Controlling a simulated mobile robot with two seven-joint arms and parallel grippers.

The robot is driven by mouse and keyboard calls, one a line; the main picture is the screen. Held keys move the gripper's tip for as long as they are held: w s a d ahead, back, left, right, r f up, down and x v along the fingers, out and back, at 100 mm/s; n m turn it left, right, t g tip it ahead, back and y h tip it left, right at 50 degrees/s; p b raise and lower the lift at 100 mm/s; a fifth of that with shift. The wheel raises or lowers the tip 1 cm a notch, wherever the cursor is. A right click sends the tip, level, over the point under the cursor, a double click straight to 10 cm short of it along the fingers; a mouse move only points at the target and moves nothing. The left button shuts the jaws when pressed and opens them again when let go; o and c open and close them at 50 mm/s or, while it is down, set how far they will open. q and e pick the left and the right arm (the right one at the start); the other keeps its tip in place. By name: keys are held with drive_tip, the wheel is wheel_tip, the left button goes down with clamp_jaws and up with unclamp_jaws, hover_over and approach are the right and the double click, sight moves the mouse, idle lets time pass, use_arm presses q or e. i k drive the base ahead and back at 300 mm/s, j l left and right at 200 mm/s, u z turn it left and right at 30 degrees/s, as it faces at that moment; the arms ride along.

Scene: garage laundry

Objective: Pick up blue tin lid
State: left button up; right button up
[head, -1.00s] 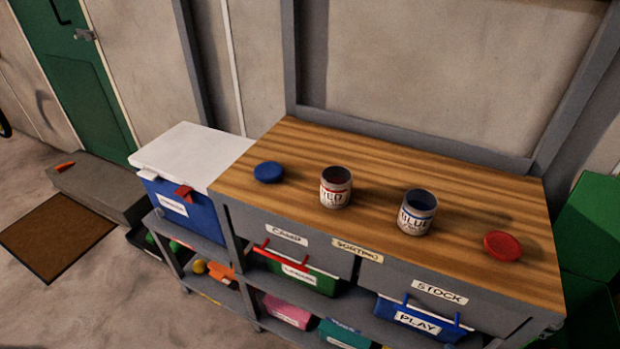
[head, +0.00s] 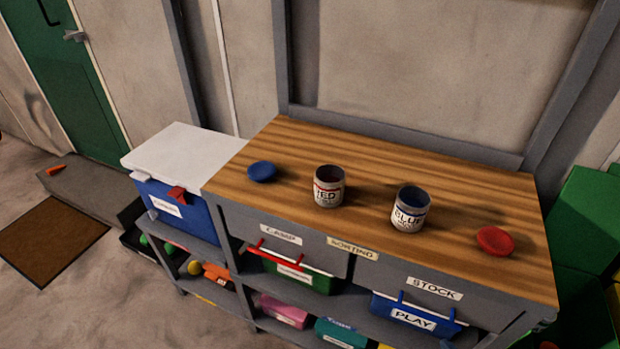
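The blue tin lid (head: 262,172) lies flat on the left part of the wooden bench top (head: 300,140). To its right stands an open tin labelled RED (head: 328,188). Further right stands an open tin labelled BLUE (head: 410,211). A red lid (head: 495,241) lies near the right end of the bench. Nothing touches the blue lid. Neither of my grippers shows in the head view.
A blue box with a white lid (head: 185,152) stands against the bench's left end. Labelled bins, including PLAY (head: 412,318), sit on the shelf below. Green boxes (head: 590,215) stand at the right. A doormat (head: 50,240) lies on the floor at left.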

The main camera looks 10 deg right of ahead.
sight(261, 172)
drive_tip(key=k, duration=0.25)
drive_tip(key=k+z, duration=0.2)
drive_tip(key=z, duration=0.15)
drive_tip(key=k+l+z, duration=0.1)
drive_tip(key=z, duration=0.25)
drive_tip(key=k+z, duration=0.1)
drive_tip(key=z, duration=1.35)
drive_tip(key=j+z, duration=0.3)
drive_tip(key=k+j+z, duration=0.15)
drive_tip(key=z, duration=0.2)
drive_tip(key=k+j, duration=0.15)
drive_tip(key=j, duration=0.2)
drive_tip(key=k+j, duration=0.15)
drive_tip(key=j, duration=0.2)
drive_tip(key=k+j, duration=0.2)
drive_tip(key=j, duration=0.15)
drive_tip(key=k+j, duration=0.15)
drive_tip(key=j, duration=0.25)
drive_tip(key=k+j, duration=0.15)
drive_tip(key=j, duration=0.2)
drive_tip(key=k+j, duration=0.15)
drive_tip(key=j, duration=0.2)
drive_tip(key=k+j, duration=0.15)
drive_tip(key=j, duration=0.2)
